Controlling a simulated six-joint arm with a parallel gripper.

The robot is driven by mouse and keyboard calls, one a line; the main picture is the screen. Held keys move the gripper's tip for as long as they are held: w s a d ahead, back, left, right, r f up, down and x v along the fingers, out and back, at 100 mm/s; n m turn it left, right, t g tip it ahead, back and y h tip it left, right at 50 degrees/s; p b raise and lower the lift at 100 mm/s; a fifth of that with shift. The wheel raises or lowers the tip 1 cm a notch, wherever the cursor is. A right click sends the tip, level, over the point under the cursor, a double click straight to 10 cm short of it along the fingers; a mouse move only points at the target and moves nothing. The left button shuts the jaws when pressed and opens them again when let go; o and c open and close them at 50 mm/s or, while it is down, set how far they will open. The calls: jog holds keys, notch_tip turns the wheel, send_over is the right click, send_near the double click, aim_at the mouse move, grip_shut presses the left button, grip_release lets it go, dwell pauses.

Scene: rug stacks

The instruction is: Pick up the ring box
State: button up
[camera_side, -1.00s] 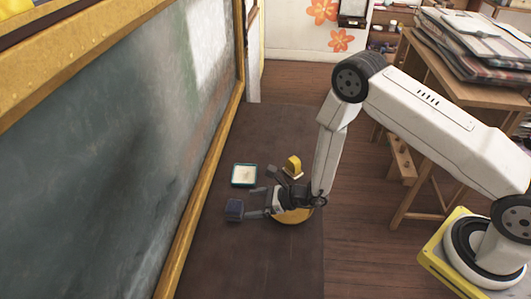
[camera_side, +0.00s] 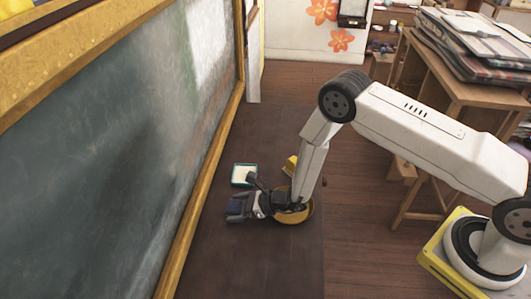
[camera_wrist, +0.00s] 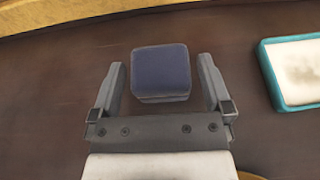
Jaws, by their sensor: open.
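The ring box is a small dark blue box with rounded edges. In the wrist view the ring box (camera_wrist: 160,72) sits between the two fingers of my gripper (camera_wrist: 160,88), with a gap on each side. The fingers are open and reach alongside its lower part. In the side view my gripper (camera_side: 238,206) is low over the dark surface, and the ring box (camera_side: 234,207) shows partly between the fingers, which hide some of it.
A teal-rimmed tray with a pale inside (camera_side: 244,174) lies just behind my gripper; it is at right in the wrist view (camera_wrist: 268,73). A yellow item (camera_side: 291,164) and a round yellow dish (camera_side: 297,216) are close by. A gold-framed board (camera_side: 205,190) stands left.

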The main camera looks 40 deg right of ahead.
jog(key=shift+x, duration=1)
jog(key=c, duration=1.2)
